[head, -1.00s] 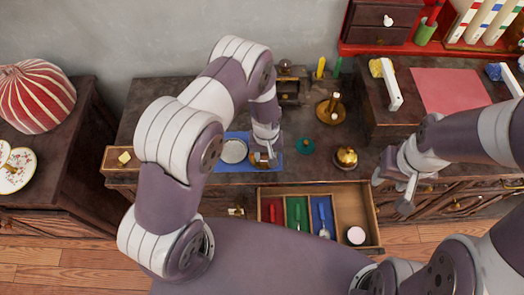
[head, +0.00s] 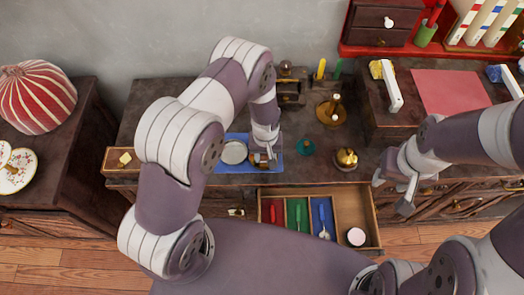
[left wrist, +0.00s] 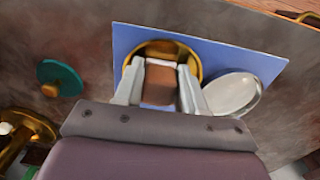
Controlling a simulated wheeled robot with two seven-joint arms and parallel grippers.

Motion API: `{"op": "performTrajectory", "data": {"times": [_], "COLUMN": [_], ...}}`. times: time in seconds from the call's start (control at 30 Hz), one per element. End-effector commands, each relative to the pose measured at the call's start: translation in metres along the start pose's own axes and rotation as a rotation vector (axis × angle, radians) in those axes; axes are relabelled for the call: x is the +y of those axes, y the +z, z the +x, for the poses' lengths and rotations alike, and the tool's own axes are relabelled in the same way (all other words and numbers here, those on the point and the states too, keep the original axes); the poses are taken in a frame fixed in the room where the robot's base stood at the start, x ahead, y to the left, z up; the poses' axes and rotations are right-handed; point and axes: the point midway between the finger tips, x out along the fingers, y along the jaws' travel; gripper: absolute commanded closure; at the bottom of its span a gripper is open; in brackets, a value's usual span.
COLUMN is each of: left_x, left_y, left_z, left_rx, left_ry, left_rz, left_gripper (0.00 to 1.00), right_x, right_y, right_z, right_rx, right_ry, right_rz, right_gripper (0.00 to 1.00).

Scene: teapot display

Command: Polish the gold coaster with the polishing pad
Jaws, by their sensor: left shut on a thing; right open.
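The gold coaster (left wrist: 190,54) lies on a blue mat (left wrist: 125,40), and its rim shows around my left gripper in the left wrist view. My left gripper (head: 262,156) is shut on the polishing pad (left wrist: 160,82), a brown block with a pale edge. The pad is over the coaster; I cannot tell whether they touch. In the head view the gripper hides most of the coaster. The blue mat also shows in the head view (head: 235,168). My right gripper (head: 398,190) is open and empty, in front of the cabinet's right part.
A silver coaster (head: 234,152) lies beside the gold one on the mat. A teal round piece (head: 305,148) and a gold lidded pot (head: 346,158) stand to the right. An open drawer (head: 348,205) with coloured compartments juts out in front.

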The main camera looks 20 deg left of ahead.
Motion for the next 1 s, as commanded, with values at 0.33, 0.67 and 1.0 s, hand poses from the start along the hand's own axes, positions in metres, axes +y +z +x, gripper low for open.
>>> {"op": "performTrajectory", "data": {"times": [0.33, 0.67, 1.0], "left_x": [0.002, 0.002, 0.001], "left_y": [0.001, 0.001, 0.001], "left_z": [-0.006, -0.051, -0.060], "left_rx": [0.000, 0.000, -0.001], "left_ry": [0.000, 0.000, 0.000], "left_rz": [0.000, 0.000, 0.000], "left_gripper": [0.85, 0.85, 0.85], "right_x": [0.000, 0.000, 0.000], "right_y": [-0.001, -0.005, -0.006], "right_z": [-0.005, -0.043, -0.049], "right_rx": [0.000, 0.000, 0.000], "right_ry": [0.000, 0.000, 0.000], "right_rz": [0.000, 0.000, 0.000], "right_gripper": [0.54, 0.54, 0.54]}}
